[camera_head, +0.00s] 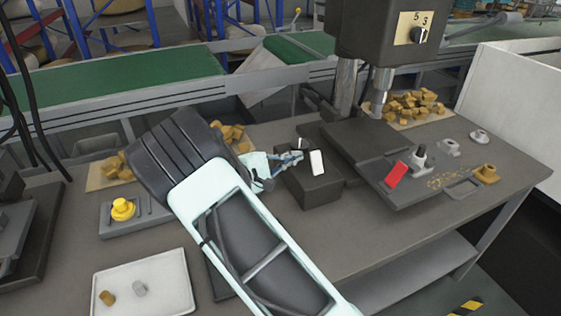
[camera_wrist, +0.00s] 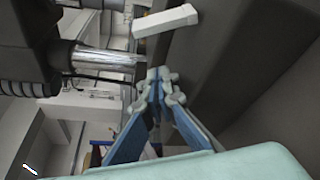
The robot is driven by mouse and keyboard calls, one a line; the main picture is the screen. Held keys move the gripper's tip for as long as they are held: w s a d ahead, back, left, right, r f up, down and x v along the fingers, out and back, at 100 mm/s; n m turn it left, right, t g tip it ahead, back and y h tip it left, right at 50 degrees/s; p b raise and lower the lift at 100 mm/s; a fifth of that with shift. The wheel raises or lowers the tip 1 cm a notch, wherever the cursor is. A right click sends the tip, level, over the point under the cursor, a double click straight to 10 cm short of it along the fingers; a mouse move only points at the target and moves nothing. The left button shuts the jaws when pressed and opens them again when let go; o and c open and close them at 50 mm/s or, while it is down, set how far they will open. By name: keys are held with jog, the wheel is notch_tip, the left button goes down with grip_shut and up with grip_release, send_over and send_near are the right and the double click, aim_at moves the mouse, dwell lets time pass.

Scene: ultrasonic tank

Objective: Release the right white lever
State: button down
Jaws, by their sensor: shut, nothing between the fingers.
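The right white lever (camera_head: 317,163) stands tilted at the front of a dark box (camera_head: 318,190) beside the drill press. A second small white piece (camera_head: 302,143) shows behind it, partly hidden by my gripper. My gripper (camera_head: 298,157) is shut and empty, with its fingertips just left of the right lever and above the box. In the wrist view, a white lever (camera_wrist: 166,20) lies at the top, ahead of my shut fingertips (camera_wrist: 157,80). A narrow gap appears between lever and fingers; contact is hard to tell.
The drill press (camera_head: 385,30) and its dark base (camera_head: 365,150) stand right of the box, with a red plate (camera_head: 396,175) on it. Wooden pieces (camera_head: 415,103) lie behind. A white tray (camera_head: 150,285) and yellow knob (camera_head: 122,208) are at front left.

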aim_at(317, 162)
jog(key=shift+d+r, duration=0.15)
jog(key=shift+d, duration=0.4)
jog(key=shift+s+d+r+p, duration=0.2)
jog(key=shift+s+r, duration=0.2)
jog(key=shift+s, duration=0.3)
jog(key=shift+s+d+r+p, duration=0.2)
jog(key=shift+s+r, duration=0.15)
jog(key=shift+s, duration=0.35)
jog(key=shift+f+b, duration=0.1)
jog(key=shift+b, duration=0.3)
